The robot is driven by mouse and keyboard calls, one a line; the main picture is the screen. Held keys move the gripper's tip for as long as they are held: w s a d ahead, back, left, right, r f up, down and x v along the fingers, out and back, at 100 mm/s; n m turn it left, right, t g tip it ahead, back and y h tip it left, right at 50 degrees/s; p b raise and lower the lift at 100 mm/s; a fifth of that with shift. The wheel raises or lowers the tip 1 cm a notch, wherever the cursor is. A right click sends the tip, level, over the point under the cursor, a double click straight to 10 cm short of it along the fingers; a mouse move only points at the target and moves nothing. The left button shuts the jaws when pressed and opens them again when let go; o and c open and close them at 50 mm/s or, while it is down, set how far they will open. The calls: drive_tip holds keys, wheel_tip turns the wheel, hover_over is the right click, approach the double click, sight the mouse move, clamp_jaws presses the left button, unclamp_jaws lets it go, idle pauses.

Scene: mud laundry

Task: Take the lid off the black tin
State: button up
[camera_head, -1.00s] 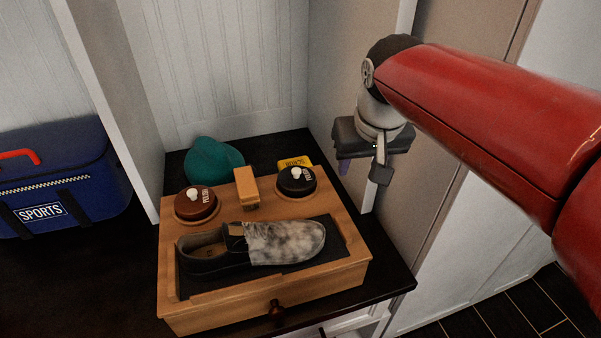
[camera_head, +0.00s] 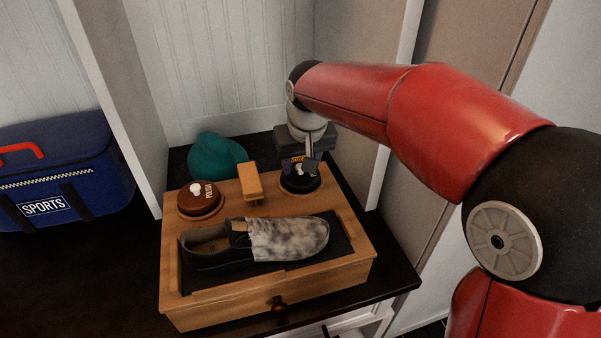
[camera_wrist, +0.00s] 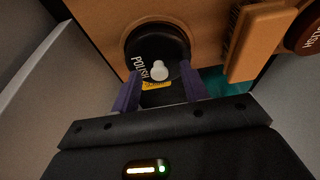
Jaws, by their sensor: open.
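The black tin (camera_head: 300,182) sits in the back right of the wooden shoe-care box, its lid on, with a white knob on top. In the wrist view the black lid (camera_wrist: 139,41) shows "POLISH" lettering and the white knob (camera_wrist: 159,70). My gripper (camera_head: 301,167) is above the tin in the head view. In the wrist view its two purple fingers (camera_wrist: 160,92) are apart, one on each side just short of the knob, with nothing between them. The head view partly hides the fingers behind my wrist.
A brown polish tin (camera_head: 199,198), a wooden brush (camera_head: 250,181) and a grey-and-black shoe (camera_head: 262,240) are on the wooden box (camera_head: 205,305). A teal object (camera_head: 215,153) lies behind it. A wall panel (camera_head: 352,165) stands close on the right. A blue sports bag (camera_head: 50,180) is at left.

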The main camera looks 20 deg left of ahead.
drive_tip(key=shift+c, duration=0.5)
clamp_jaws()
